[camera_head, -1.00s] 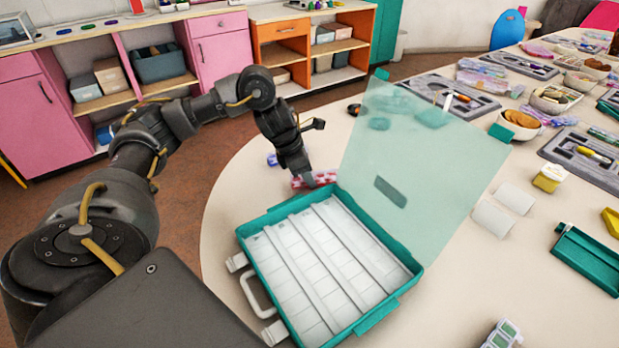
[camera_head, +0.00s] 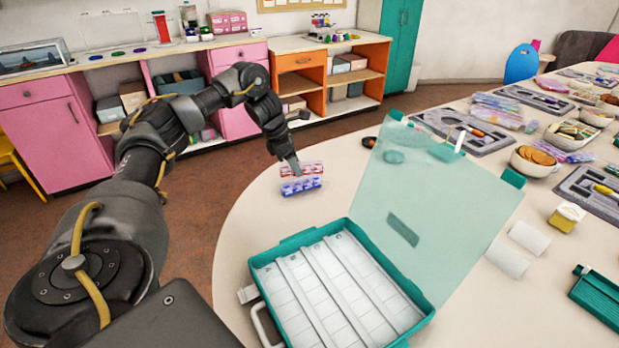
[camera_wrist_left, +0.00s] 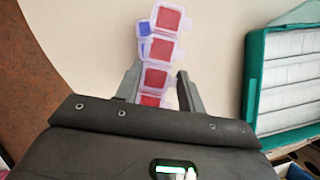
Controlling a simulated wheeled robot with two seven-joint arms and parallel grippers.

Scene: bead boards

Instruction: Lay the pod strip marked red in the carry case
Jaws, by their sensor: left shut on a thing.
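The red-marked pod strip (camera_head: 312,168) has clear pods with red tops, and it also shows in the left wrist view (camera_wrist_left: 158,50). My left gripper (camera_head: 295,170) is shut on it, with one finger on each side in the left wrist view (camera_wrist_left: 160,85). A blue-marked pod strip (camera_head: 302,187) is just in front of it in the head view and partly behind it in the wrist view (camera_wrist_left: 144,27). I cannot tell how high the red strip is. The teal carry case (camera_head: 298,240) stands open with empty white compartments. My right gripper is out of view.
The case's clear teal lid (camera_head: 430,200) stands raised on its far right side.

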